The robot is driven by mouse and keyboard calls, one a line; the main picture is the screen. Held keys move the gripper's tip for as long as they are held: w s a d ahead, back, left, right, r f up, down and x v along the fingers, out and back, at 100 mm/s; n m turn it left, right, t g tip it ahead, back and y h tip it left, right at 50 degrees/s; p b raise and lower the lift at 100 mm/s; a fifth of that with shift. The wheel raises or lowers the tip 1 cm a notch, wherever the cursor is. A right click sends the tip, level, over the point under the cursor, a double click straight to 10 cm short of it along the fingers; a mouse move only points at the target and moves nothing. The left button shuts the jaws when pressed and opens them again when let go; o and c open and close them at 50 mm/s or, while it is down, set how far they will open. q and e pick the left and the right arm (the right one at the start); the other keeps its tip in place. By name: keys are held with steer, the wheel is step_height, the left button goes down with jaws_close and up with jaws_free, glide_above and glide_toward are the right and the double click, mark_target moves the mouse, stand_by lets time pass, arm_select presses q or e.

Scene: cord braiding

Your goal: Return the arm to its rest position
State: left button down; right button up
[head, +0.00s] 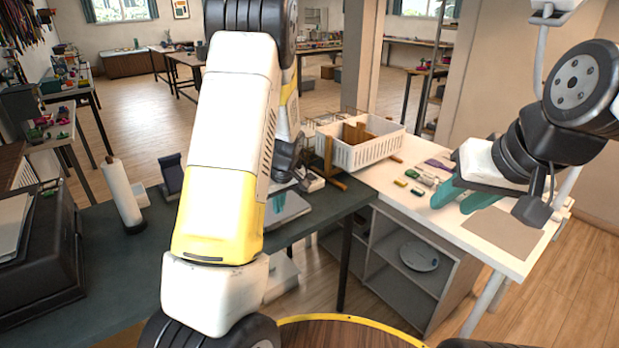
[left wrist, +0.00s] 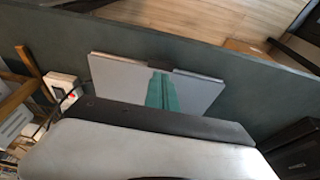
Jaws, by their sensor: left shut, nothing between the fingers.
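My left arm reaches across the middle of the head view over the dark green table (head: 110,250). Its teal-fingered gripper (head: 277,203) shows only partly beside the forearm, over a flat grey board (head: 293,213). In the left wrist view the teal fingers (left wrist: 160,90) are together with nothing between them, in front of the grey board (left wrist: 115,75) with a dark clip-like part. I cannot tell the height of the fingers above the board. My right gripper (head: 458,200) is at the right over the white table, its two teal fingers apart and nothing seen between them.
A white basket (head: 360,152) on a wooden stand is beyond the left gripper. Small coloured items (head: 420,178) lie on the white table (head: 385,185). A white roll (head: 119,190) stands upright at left, near a dark case (head: 45,262).

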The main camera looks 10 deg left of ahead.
arm_select(q)
steer(key=s+d+r+m+t+h, duration=0.1)
steer(key=s+d+r+m+h, duration=0.15)
steer(key=s+r, duration=0.55)
steer(key=s+d+r+m+t+h, duration=0.1)
steer(key=s+d+r+m, duration=0.2)
steer(key=r, duration=0.8)
steer(key=s+d+r+m+t, duration=0.1)
steer(key=s+d+r+m, duration=0.1)
steer(key=s, duration=0.6)
steer(key=s+d+r+m+t, duration=0.1)
steer(key=s+d+r+m, duration=0.1)
steer(key=s+r, duration=0.3)
steer(key=s+h, duration=0.1)
steer(key=s, duration=0.1)
steer(key=shift+s+m, duration=0.35)
steer(key=shift+s, duration=0.05)
steer(key=shift+r, duration=0.1)
